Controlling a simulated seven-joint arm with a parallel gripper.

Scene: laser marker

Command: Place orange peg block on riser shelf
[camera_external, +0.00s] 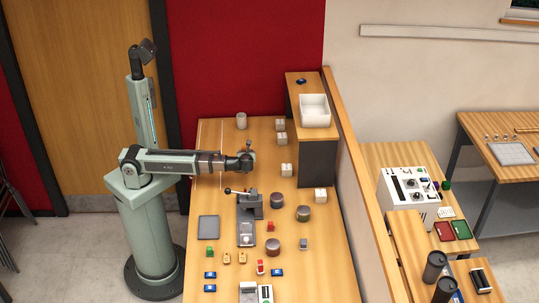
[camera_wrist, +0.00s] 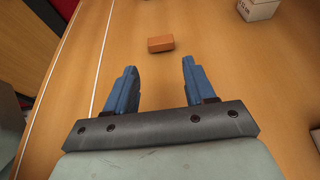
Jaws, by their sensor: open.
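The orange peg block (camera_wrist: 160,44) lies on the wooden table in the wrist view, just beyond my fingertips and roughly centred between them. My gripper (camera_wrist: 159,68) is open, its two blue fingers apart with nothing between them. In the external view my gripper (camera_external: 248,157) is over the back part of the table, and I cannot make out the orange block there. The riser shelf (camera_external: 317,165) stands at the table's back right, with a wooden top and dark grey front. My gripper is left of it.
A white bin (camera_external: 314,110) and a small dark item (camera_external: 301,81) sit on the riser. Pale cubes (camera_external: 286,170) stand near it. A lever press (camera_external: 247,220), dark round pieces (camera_external: 277,200) and several small coloured blocks occupy the front.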

